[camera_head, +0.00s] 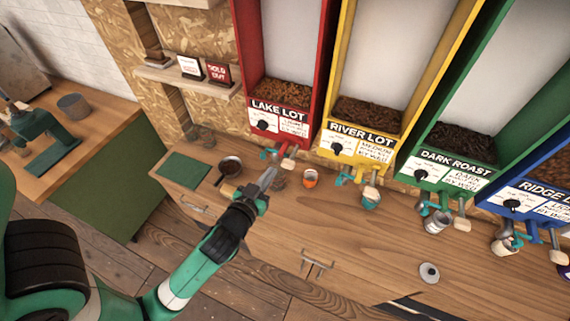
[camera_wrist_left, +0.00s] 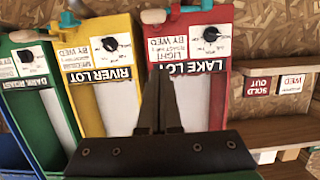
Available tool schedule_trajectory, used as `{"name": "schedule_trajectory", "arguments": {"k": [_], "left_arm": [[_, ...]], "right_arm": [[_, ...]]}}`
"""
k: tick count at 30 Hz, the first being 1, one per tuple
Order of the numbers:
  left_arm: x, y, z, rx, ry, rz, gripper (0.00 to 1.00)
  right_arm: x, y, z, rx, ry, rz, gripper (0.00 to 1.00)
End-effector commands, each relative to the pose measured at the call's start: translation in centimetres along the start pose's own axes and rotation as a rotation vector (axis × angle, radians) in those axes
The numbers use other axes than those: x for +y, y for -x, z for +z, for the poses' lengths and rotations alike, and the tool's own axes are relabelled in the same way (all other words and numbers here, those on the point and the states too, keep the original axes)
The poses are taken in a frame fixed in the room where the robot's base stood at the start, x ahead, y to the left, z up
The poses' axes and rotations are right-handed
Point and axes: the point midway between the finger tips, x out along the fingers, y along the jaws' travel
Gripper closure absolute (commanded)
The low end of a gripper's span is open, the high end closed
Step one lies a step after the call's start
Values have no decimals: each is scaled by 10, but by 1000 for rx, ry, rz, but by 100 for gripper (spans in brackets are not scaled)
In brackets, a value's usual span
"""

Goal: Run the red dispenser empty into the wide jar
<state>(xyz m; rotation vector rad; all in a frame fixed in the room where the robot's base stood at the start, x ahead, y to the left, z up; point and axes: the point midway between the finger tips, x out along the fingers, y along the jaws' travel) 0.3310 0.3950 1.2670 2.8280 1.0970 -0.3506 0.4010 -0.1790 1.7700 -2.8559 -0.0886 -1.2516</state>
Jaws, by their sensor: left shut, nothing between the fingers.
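The red dispenser (camera_head: 280,118), labelled LAKE LOT, stands at the back of the counter with brown beans (camera_head: 280,93) in its bin. It shows upside down in the left wrist view (camera_wrist_left: 218,85). Its spout and teal-and-red handles (camera_head: 282,153) stick out below the label. My left gripper (camera_head: 268,176) is shut and empty, over the counter in front of and below that spout. A small clear vessel (camera_head: 279,181) shows beside the fingertips; I cannot tell whether it is the wide jar. My right gripper is not in view.
An orange-rimmed cup (camera_head: 310,178) stands right of my left gripper. Yellow (camera_head: 358,147), green (camera_head: 445,172) and blue (camera_head: 530,198) dispensers continue right, with vessels beneath. The counter's front middle is clear.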

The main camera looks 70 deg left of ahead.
Motion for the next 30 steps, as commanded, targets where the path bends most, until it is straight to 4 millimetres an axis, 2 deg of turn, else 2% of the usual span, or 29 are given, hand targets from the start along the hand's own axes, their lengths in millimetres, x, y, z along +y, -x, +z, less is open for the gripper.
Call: {"name": "schedule_trajectory", "arguments": {"k": [4,8,20,21,24,30], "left_arm": [[0,-4,-1,0,1,-1,100],[0,-19,-2,1,1,-2,100],[0,-104,-3,2,1,-1,100],[0,-104,11,-4,-2,-1,100],[1,-107,26,-2,-1,1,100],[1,-110,38,0,0,1,100]], "right_arm": [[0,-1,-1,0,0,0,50],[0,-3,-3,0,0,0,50],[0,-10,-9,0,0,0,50],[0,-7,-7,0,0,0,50],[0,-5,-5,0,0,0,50],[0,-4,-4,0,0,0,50]]}}
